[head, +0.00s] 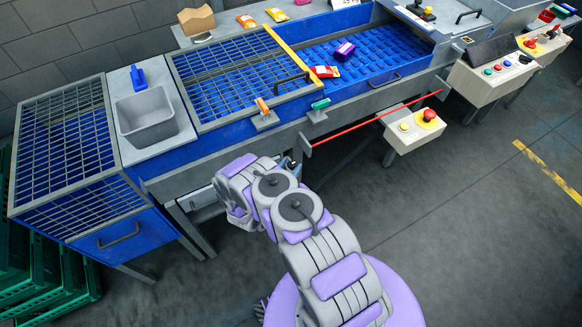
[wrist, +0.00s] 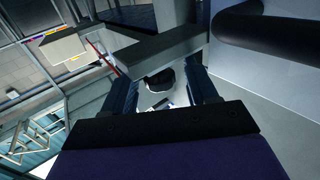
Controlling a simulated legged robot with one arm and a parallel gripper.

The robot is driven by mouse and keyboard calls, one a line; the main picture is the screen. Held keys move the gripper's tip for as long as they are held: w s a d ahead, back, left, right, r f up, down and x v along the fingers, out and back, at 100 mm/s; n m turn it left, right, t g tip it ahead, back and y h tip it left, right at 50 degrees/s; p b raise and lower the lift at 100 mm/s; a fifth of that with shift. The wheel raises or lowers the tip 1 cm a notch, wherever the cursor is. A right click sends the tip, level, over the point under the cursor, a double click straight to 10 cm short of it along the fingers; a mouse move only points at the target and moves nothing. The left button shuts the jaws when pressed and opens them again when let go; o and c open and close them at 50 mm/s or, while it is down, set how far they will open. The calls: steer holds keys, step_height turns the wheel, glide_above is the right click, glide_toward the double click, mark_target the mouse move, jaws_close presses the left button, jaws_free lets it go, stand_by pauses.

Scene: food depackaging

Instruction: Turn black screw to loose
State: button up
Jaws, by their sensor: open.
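The black screw (wrist: 160,78) shows as a dark rounded head in the middle of the wrist view, between the two fingers of my gripper (wrist: 158,88). The fingers are apart, one on each side of it, and I cannot tell whether either touches it. A grey bar (wrist: 155,57) crosses just beyond it. In the head view my arm reaches to the front underside of the blue machine (head: 190,184). My gripper's fingertips and the screw cannot be made out clearly there.
A thick black curved tube (wrist: 270,30) is close at the right of the wrist view. A red rod (head: 375,119) and a control box with a red button (head: 428,115) stick out from the machine's front. Clear floor (head: 470,220) lies to the right.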

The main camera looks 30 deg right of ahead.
steer(key=shift+w+d, duration=0.3)
steer(key=shift+d, duration=0.15)
steer(key=c, duration=1)
